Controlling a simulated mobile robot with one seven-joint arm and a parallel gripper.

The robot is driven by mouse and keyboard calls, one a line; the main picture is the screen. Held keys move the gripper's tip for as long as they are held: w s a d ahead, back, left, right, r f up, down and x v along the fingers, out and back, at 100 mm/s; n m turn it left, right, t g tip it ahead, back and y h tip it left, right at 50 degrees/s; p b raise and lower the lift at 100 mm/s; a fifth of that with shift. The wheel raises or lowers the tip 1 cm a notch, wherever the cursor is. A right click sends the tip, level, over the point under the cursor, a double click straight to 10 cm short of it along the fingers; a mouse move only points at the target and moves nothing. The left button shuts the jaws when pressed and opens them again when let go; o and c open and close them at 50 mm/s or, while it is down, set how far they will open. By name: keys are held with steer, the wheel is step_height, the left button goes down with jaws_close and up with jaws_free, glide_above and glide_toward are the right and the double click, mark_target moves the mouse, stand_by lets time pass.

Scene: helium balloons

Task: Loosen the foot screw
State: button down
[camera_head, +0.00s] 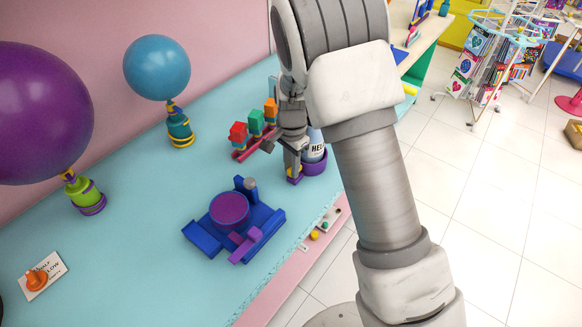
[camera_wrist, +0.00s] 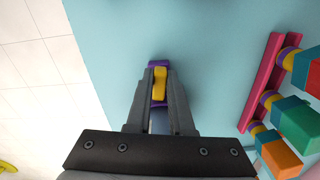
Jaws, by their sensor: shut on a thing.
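The foot screw, a yellow piece with purple ends (camera_wrist: 159,84), lies between my fingertips in the wrist view. My gripper (camera_wrist: 158,95) is shut on its yellow part, with a purple end showing beyond each side. In the head view my gripper (camera_head: 292,163) points down, and a yellow and purple bit (camera_head: 294,175) shows beneath its fingers. A pale bottle with a label starting "HE" (camera_head: 315,148) stands in a purple cup-like foot (camera_head: 316,167) just right of the fingers. My arm and gripper hide part of both.
A pink rack (camera_head: 240,156) with red, green and orange blocks stands left of my gripper. A blue and purple device (camera_head: 265,222) sits front left. Purple (camera_head: 40,110) and blue (camera_head: 157,67) balloons float over weights. The table's front edge is close; its middle is mostly clear.

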steer(key=shift+n, duration=0.3)
steer(key=c, duration=0.8)
jaws_free()
steer(key=shift+r, duration=0.1)
step_height(320, 180, up, 17)
steer(key=shift+r+p, duration=0.15)
steer(key=shift+p, duration=0.15)
steer(key=shift+d, duration=0.1)
